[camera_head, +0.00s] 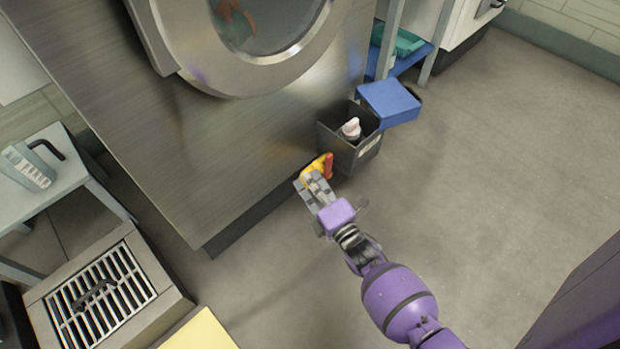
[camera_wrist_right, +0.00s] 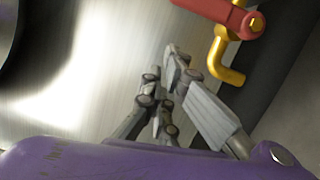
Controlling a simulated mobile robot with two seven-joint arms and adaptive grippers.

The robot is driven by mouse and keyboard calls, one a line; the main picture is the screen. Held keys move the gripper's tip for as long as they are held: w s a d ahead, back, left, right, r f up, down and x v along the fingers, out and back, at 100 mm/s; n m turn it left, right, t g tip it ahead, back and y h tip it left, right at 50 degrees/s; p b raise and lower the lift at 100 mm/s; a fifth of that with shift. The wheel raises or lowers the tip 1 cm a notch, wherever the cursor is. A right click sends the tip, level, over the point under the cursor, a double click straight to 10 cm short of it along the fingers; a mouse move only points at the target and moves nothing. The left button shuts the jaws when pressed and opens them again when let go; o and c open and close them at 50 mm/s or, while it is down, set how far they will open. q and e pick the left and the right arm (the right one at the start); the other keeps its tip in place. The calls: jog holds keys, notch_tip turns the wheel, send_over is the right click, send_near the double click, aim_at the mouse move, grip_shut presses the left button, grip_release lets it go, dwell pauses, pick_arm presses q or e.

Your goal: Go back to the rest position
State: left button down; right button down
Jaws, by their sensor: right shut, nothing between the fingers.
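My right gripper (camera_head: 314,182) is shut and empty, low in front of the large steel machine in the head view. Its grey fingers also show in the right wrist view (camera_wrist_right: 168,90), closed together against the blurred steel panel behind. The purple right arm comes in from the lower right. A yellow valve or pipe with a red handle (camera_wrist_right: 222,12) is just beyond the fingers; in the head view this yellow part (camera_head: 318,165) is beside the fingertips. I cannot tell whether they touch. My left gripper is not in view.
A steel machine (camera_head: 240,130) with a round door fills the upper left. A grey bin (camera_head: 358,153) holding a pale bottle (camera_head: 351,128) stands by the valve, next to a blue box (camera_head: 390,101). A floor grate (camera_head: 102,295) is at lower left. Open floor (camera_head: 500,170) lies right.

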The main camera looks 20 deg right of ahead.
jog(key=s+p, duration=0.2)
jog(key=s, duration=0.8)
jog(key=shift+d+p, duration=0.4)
jog(key=shift+f, duration=0.15)
